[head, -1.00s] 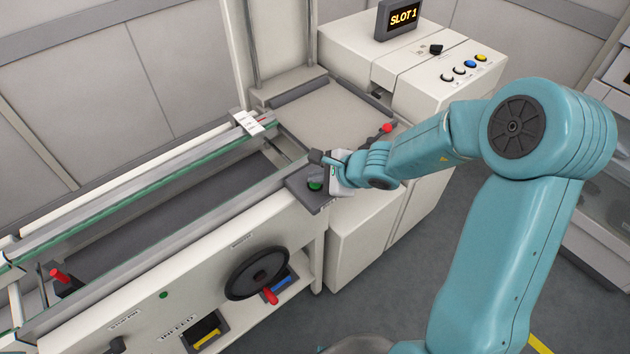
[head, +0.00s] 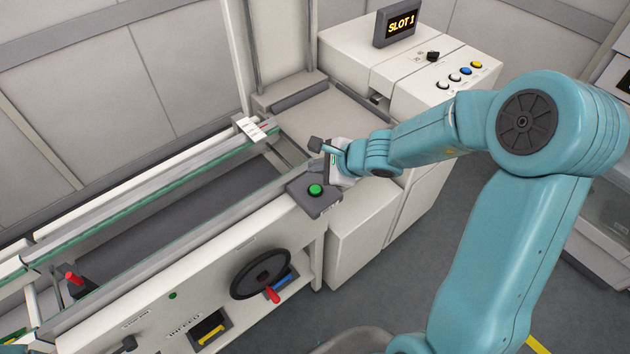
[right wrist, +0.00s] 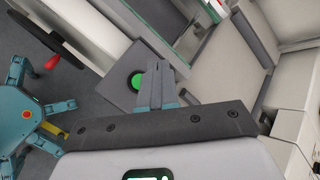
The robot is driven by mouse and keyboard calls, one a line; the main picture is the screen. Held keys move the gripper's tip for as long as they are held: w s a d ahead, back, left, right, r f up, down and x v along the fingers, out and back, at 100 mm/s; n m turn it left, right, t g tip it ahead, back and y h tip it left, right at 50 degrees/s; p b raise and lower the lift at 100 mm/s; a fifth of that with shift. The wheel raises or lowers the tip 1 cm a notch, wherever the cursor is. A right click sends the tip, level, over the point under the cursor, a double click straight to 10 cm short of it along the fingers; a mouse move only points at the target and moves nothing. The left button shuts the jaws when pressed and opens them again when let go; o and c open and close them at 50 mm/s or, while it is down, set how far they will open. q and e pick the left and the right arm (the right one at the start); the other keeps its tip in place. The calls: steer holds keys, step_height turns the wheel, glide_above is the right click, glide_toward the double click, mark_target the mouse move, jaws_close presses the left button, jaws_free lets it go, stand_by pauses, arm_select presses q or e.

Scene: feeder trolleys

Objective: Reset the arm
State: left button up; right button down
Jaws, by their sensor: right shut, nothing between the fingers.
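My right gripper (head: 318,146) is at the end of the teal arm from the right. It is shut and empty, held above and just behind a green push button (head: 315,189) on a dark grey box (head: 318,203) at the trolley's corner. In the right wrist view the closed fingers (right wrist: 158,70) point towards the rail end, with the green button (right wrist: 137,81) beside them to the left, apart from them as far as I can tell. My left gripper is not in view.
The feeder trolley (head: 100,320) with its long rails fills the left. It carries a black handwheel (head: 260,273) with a red handle and a red lever (head: 74,279). A white cabinet with a SLOT 1 display (head: 399,25) and several buttons stands behind.

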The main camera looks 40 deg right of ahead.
steer(key=shift+r, duration=0.2)
stand_by(0.4)
steer(key=s+a+f+n+g+y, duration=0.2)
steer(key=s+a+f+n+g, duration=0.25)
steer(key=a+f, duration=0.7)
steer(key=s+a+f+n+g, duration=0.2)
steer(key=s+a+f+n, duration=0.1)
steer(key=s+f+n, duration=0.3)
steer(key=s+a+f+n+g, duration=0.2)
steer(key=s+a+f+n, duration=0.2)
steer(key=s+f+n, duration=0.3)
steer(key=s+n+b, duration=0.1)
steer(key=s+n, duration=0.1)
steer(key=n, duration=0.2)
steer(key=shift+s+a+h, duration=0.15)
steer(key=shift+s+h, duration=0.15)
steer(key=shift+f, duration=0.1)
